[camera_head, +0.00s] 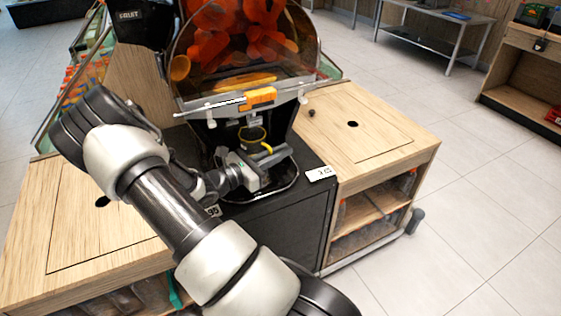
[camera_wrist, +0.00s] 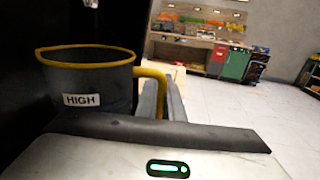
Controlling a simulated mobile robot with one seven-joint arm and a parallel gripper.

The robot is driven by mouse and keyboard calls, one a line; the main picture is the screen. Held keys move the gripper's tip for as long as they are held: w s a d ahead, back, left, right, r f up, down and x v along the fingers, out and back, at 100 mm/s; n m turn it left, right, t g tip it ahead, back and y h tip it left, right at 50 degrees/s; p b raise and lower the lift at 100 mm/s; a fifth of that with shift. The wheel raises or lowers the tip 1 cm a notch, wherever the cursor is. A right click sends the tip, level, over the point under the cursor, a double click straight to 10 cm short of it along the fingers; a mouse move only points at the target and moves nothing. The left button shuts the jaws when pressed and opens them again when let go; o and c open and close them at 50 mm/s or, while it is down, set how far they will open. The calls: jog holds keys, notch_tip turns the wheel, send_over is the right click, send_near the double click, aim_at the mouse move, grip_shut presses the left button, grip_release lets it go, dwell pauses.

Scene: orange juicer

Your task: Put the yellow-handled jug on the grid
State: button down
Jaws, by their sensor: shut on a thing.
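The jug (camera_head: 252,137) has a dark see-through body, a yellow rim and a yellow handle. In the wrist view the jug (camera_wrist: 88,80) looks upright, with a "HIGH" label on its side. My gripper (camera_head: 262,166) is in the juicer's front recess. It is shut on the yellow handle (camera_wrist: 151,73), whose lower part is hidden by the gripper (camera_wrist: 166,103). The black drip tray (camera_head: 284,188) lies under my gripper. The grid surface is mostly hidden, and I cannot tell whether the jug's base touches it.
The orange juicer (camera_head: 245,55) stands behind and above the jug, with its spout area close over it. Wooden counters (camera_head: 365,125) flank the black cabinet (camera_head: 285,235). A white label card (camera_head: 319,173) lies on its top right. Open floor (camera_head: 480,190) is at the right.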

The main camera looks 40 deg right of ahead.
jog(key=shift+s+f, duration=0.1)
jog(key=shift+f, duration=1.35)
jog(key=shift+f+b, duration=0.15)
jog(key=shift+b, duration=0.15)
jog(key=c, duration=1.9)
grip_release()
